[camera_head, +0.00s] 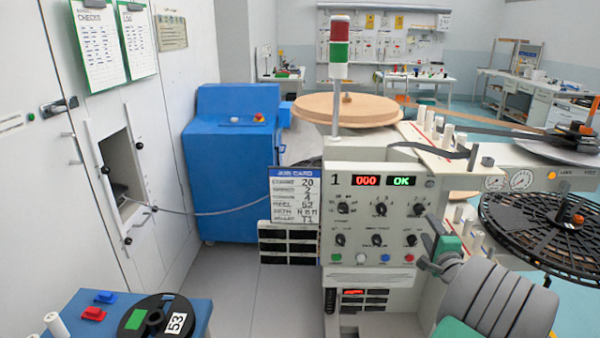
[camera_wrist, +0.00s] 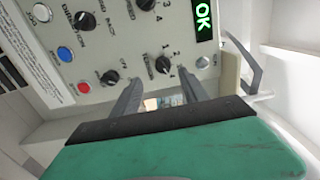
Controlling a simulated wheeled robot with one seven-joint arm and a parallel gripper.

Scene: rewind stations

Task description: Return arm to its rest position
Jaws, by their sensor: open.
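My gripper (camera_head: 428,252) is in front of the right side of the grey control panel (camera_head: 341,220) in the head view. In the wrist view my gripper (camera_wrist: 160,92) shows two grey fingers spread apart with nothing between them. The panel (camera_wrist: 120,50) lies beyond the fingers, with black knobs and coloured buttons. Whether the fingertips touch the panel cannot be told. My arm bends in from the lower right of the head view. The panel displays a red "000" and a green "OK" (camera_head: 401,181).
A black slotted reel (camera_head: 545,232) stands close right of my arm. A wooden disc (camera_head: 348,108) and a red-green signal lamp (camera_head: 339,45) rise behind the panel. A blue table (camera_head: 195,310) holds a black reel at lower left. Grey floor (camera_head: 225,285) is clear between.

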